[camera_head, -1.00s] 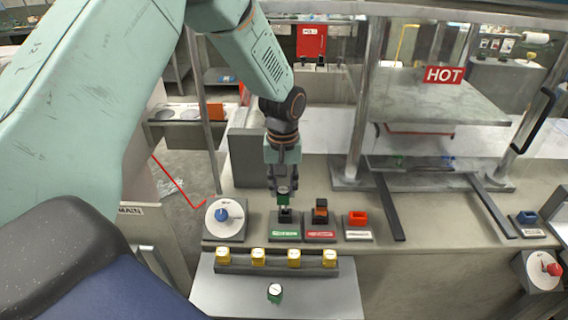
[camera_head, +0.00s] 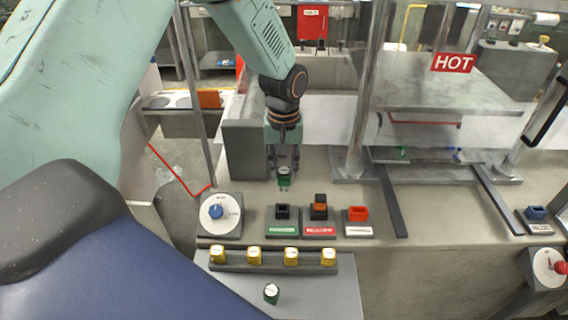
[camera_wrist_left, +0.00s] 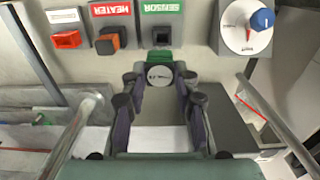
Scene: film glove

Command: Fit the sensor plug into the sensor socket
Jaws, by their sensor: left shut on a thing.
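My left gripper (camera_head: 284,166) is shut on the sensor plug (camera_head: 284,176), a small green plug with a round white top and pins pointing down. It holds the plug in the air, behind and above the sensor socket (camera_head: 282,211). The socket is black, on a grey base with a green label. My right gripper is not in view.
A blue-knobbed dial (camera_head: 217,213) is left.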

